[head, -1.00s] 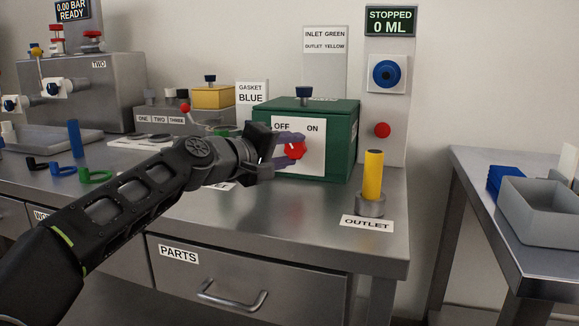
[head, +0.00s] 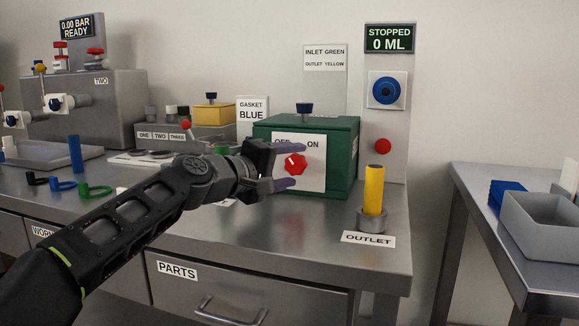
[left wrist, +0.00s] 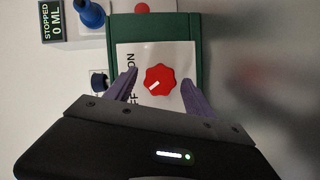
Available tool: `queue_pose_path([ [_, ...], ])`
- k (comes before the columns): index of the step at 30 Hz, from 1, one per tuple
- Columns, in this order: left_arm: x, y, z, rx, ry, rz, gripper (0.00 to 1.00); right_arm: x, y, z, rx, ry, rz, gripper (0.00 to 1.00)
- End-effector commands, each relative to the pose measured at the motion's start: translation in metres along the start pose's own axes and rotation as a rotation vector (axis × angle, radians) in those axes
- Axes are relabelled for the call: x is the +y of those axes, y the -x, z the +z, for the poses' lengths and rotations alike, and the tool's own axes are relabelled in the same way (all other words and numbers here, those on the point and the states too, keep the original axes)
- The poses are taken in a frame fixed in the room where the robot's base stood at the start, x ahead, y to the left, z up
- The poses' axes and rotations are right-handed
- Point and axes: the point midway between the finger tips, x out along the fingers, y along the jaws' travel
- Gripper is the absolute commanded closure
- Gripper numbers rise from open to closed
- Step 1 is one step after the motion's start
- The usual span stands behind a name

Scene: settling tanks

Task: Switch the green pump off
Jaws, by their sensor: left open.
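The green pump (head: 341,160) is a green box on the bench with a white front plate marked OFF and ON. Its red knob (head: 295,165) has a white mark that points up and left, toward OFF. In the left wrist view the plate appears turned sideways, and the knob (left wrist: 160,79) shows the mark toward the OFF side. My left gripper (head: 296,166) is open, one purple finger above the knob and one below, with gaps to it. The gripper partly covers the plate's left side and the OFF word. My right gripper is not in view.
A yellow outlet cylinder (head: 374,190) stands right of the pump. Colored rings and hooks lie at left. A grey bin (head: 540,222) sits on the right table.

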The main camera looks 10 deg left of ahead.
Motion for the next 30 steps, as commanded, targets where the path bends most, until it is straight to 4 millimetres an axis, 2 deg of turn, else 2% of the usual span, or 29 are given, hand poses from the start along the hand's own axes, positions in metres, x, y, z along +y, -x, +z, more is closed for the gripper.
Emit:
queue_pose_path([
  [8,-0.001,0.004,0.000,0.000,-0.001,-0.001,0.37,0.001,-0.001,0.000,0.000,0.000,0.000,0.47],
  [11,-0.001,0.014,0.000,0.001,-0.001,-0.001,0.37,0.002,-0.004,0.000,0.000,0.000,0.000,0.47],
  [21,-0.001,0.067,0.000,0.002,-0.002,-0.001,0.37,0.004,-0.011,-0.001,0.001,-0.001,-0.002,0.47],
  [25,-0.001,0.077,0.000,0.000,0.000,-0.001,0.37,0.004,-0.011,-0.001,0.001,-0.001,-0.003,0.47],
  [30,-0.001,0.078,0.000,-0.001,0.000,-0.001,0.37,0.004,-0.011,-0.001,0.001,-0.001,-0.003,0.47],
])
